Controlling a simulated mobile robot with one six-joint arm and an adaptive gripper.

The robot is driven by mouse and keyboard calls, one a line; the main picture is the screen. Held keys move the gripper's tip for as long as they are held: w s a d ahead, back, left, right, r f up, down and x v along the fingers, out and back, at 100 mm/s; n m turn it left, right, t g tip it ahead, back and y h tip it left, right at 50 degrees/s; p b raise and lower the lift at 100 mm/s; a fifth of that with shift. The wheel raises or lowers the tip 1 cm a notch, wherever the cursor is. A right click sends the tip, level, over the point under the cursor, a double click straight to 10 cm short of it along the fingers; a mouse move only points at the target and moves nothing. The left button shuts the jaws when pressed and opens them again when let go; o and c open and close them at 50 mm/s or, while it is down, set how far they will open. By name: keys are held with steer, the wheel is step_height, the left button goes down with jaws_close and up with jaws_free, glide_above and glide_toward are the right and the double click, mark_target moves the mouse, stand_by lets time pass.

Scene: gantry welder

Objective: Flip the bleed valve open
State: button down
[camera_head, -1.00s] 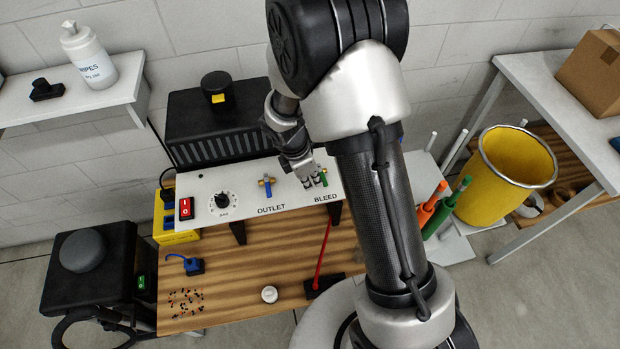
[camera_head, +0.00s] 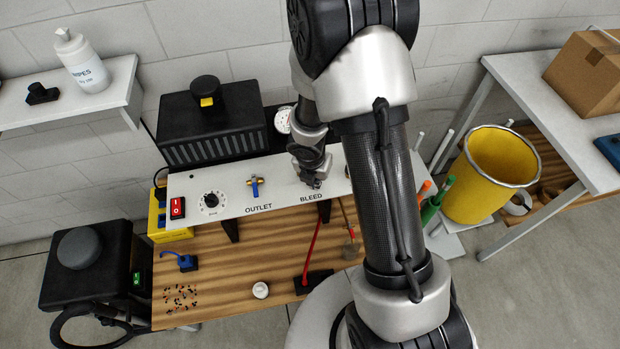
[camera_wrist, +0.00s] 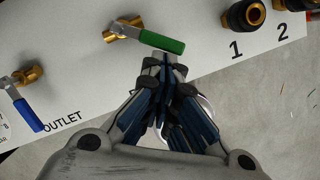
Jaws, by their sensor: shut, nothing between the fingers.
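The bleed valve (camera_wrist: 148,37) shows in the wrist view with a brass body at left and a green lever pointing right and slightly down. My gripper (camera_wrist: 166,62) is shut and empty, with its fingertips just below the outer half of the green lever. I cannot tell whether they touch it. In the head view my gripper (camera_head: 314,184) is over the white panel (camera_head: 225,183) just above the BLEED label and hides the bleed valve.
The outlet valve (camera_head: 255,185) with a blue lever is left of the bleed valve; it also shows in the wrist view (camera_wrist: 27,110). Brass ports (camera_wrist: 244,15) marked 1 and 2 are to the right. A black unit with a gauge (camera_head: 283,119) stands behind the panel.

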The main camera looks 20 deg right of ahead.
steer(key=n, duration=0.1)
steer(key=d+n, duration=0.1)
steer(key=d+n+p, duration=0.1)
steer(key=shift+w+d+r+n+t+y, duration=0.1)
steer(key=shift+w+n+t+y, duration=0.2)
steer(key=shift+w+d+n, duration=0.2)
steer(key=shift+n, duration=0.3)
steer(key=shift+w+a+p, duration=0.1)
steer(key=shift+a+p, duration=0.05)
steer(key=shift+p, duration=0.25)
steer(key=shift+w+a+p, duration=0.4)
steer(key=shift+w+a, duration=0.05)
steer(key=shift+a, duration=0.1)
